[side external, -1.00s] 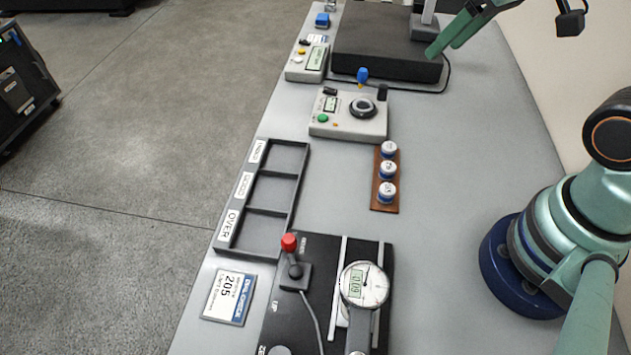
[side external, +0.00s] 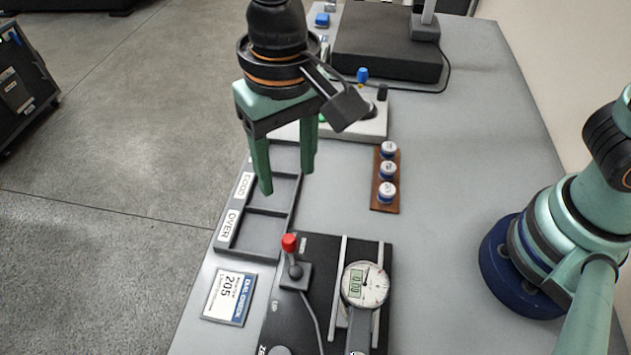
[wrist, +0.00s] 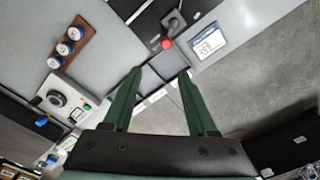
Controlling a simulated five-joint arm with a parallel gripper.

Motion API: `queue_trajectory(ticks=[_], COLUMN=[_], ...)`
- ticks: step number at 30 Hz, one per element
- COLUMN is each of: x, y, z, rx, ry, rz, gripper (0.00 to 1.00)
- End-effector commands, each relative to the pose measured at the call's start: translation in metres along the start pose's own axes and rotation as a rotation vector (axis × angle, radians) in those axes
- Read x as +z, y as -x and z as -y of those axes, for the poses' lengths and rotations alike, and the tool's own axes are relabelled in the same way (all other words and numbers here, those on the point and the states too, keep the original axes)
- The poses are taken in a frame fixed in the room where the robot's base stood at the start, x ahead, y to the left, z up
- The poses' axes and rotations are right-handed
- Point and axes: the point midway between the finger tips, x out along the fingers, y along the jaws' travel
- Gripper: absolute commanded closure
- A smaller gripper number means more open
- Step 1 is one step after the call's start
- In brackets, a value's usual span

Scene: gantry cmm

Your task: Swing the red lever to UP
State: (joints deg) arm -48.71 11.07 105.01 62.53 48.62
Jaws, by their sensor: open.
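The red lever (side external: 289,243) has a red knob on a short stalk over a small black block, on the dark base plate of the gauge stand. It also shows near the top of the wrist view (wrist: 167,43). An UP label is printed on the plate on the near side of the block. My gripper (side external: 286,180) is open and empty above the sorting tray, up the picture from the lever and apart from it. In the wrist view my gripper (wrist: 160,75) has its fingers spread, with the red knob beyond the tips.
A dial gauge (side external: 365,287) stands right of the lever, with a cable running between. A blue-and-white card (side external: 229,297) lies at left. A wooden rack (side external: 386,207) holds three capped pieces. A control box (side external: 372,128) sits behind.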

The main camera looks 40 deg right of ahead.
Motion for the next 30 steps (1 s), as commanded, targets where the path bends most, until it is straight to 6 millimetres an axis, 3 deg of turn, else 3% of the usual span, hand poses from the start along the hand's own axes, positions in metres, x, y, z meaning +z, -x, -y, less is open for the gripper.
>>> queue_trajectory(ticks=[3,8,21,30], x=[0.009,0.011,0.012,0.012], y=[-0.008,-0.018,-0.097,-0.127], z=[0.014,0.015,0.013,0.013], rx=[0.017,0.022,0.023,0.019], ry=[0.001,-0.002,-0.002,-0.002], rz=[0.015,0.019,0.020,0.017], gripper=[0.42,0.42,0.42,0.42])
